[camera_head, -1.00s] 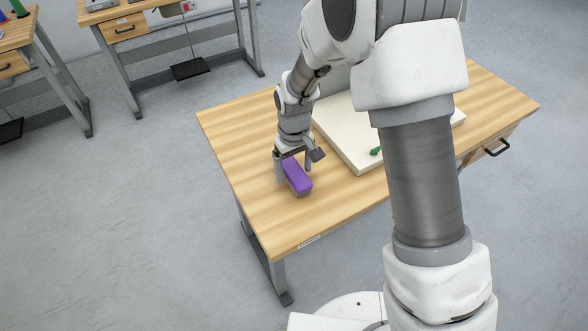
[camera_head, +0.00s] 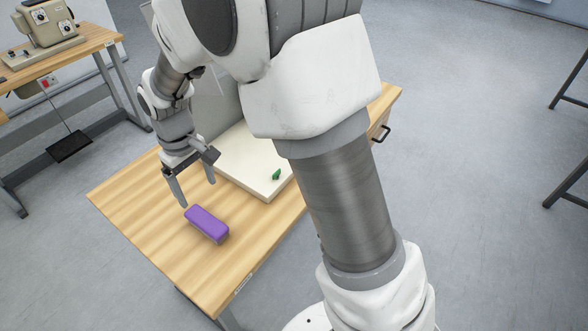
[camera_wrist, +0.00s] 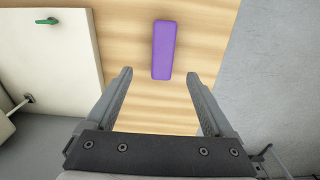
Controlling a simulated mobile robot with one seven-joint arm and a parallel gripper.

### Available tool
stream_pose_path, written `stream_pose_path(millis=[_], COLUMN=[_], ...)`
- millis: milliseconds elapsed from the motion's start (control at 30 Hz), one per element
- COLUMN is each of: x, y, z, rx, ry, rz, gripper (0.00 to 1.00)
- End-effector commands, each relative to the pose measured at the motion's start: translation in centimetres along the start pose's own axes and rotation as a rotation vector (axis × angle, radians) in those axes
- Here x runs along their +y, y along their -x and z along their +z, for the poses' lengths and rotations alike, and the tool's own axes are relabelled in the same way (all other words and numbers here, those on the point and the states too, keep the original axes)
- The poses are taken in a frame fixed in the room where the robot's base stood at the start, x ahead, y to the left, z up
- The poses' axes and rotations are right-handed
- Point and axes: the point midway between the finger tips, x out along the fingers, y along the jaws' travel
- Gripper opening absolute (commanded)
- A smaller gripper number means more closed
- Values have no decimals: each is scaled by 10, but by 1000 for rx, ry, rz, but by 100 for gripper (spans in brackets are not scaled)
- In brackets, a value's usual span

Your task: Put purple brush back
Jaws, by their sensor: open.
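The purple brush (camera_head: 207,224) lies on the wooden table near its front left part. It also shows in the wrist view (camera_wrist: 162,50), upright in the picture, beyond the fingertips and roughly between their lines. My gripper (camera_head: 197,192) is open and empty, above the table and just behind the brush in the head view. In the wrist view both fingers of my gripper (camera_wrist: 160,75) are spread wide, with nothing between them. The fingers look apart from the brush.
A pale board (camera_head: 252,177) with a small green piece (camera_head: 276,174) on it takes up the table beside my gripper. The wooden table (camera_head: 140,210) is bare around the brush. Another bench with a beige machine (camera_head: 47,25) stands at the back left.

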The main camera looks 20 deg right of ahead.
Motion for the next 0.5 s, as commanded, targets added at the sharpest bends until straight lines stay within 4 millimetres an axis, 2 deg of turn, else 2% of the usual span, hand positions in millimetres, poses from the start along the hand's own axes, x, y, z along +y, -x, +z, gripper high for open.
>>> stream_pose_path(millis=[167,300,500], x=[26,44,59], y=[53,93,137], z=[30,66,123], rx=[75,141,232], ry=[-93,-183,-308], rz=[20,39,69], gripper=[87,87,87])
